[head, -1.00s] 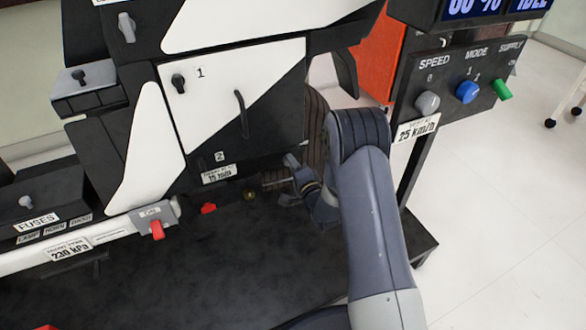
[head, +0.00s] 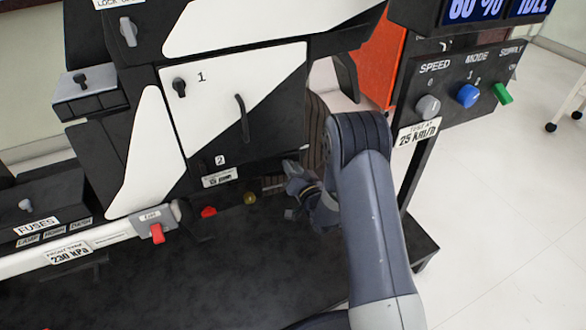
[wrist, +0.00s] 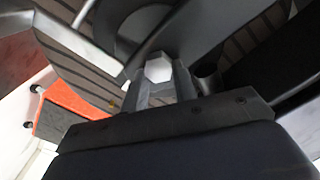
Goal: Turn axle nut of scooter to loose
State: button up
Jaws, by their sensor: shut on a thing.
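The axle nut (wrist: 158,70) is a pale grey hexagon in the wrist view. It sits between the two fingers of my gripper (wrist: 160,86), which is shut on it. In the head view my gripper (head: 295,187) is low beside the scooter's dark wheel (head: 313,130), below and right of the white panel. The nut cannot be made out in the head view, where my wrist and gripper cover that spot. The ribbed tyre also shows in the wrist view (wrist: 80,72).
A white panel (head: 270,100) with a dark handle is above left of my gripper. A red knob (head: 208,211) and a brass knob (head: 250,198) are left of it. A control box (head: 460,95) stands to the right. The dark platform (head: 230,270) in front is mostly clear.

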jog(key=shift+n, duration=0.4)
jog(key=o, duration=1)
jog(key=p+v, duration=0.3)
jog(key=v, duration=0.7)
jog(key=shift+s, duration=0.35)
jog(key=shift+d, duration=0.1)
